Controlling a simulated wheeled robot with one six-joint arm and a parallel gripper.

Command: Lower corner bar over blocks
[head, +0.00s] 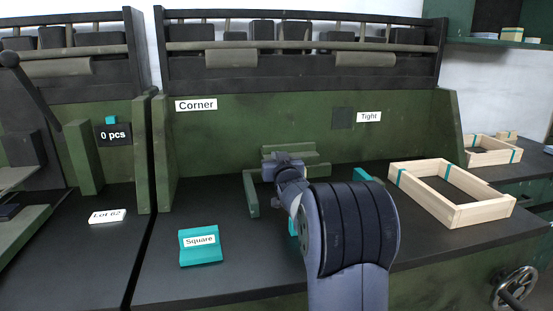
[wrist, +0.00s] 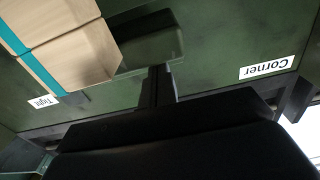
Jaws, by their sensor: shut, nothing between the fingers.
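My gripper (head: 287,168) is over the middle of the bench in the head view, in front of a green bar (head: 290,149), perhaps the corner bar. My arm hides part of this spot. In the wrist view my gripper's fingers (wrist: 157,84) are together and hold nothing. A green upright block (head: 250,193) stands left of the gripper. Teal blocks (head: 362,175) show right of it, partly behind my arm. The "Corner" label (head: 196,105) is on the back panel and also shows upside down in the wrist view (wrist: 266,67).
A pale wooden crate frame (head: 452,213) with teal bands lies on the right of the bench. Banded pale wood (wrist: 75,60) fills the wrist view's upper left. A teal "Square" block (head: 200,247) lies front left. Dark bench around it is clear. "Tight" (head: 369,117) marks the panel.

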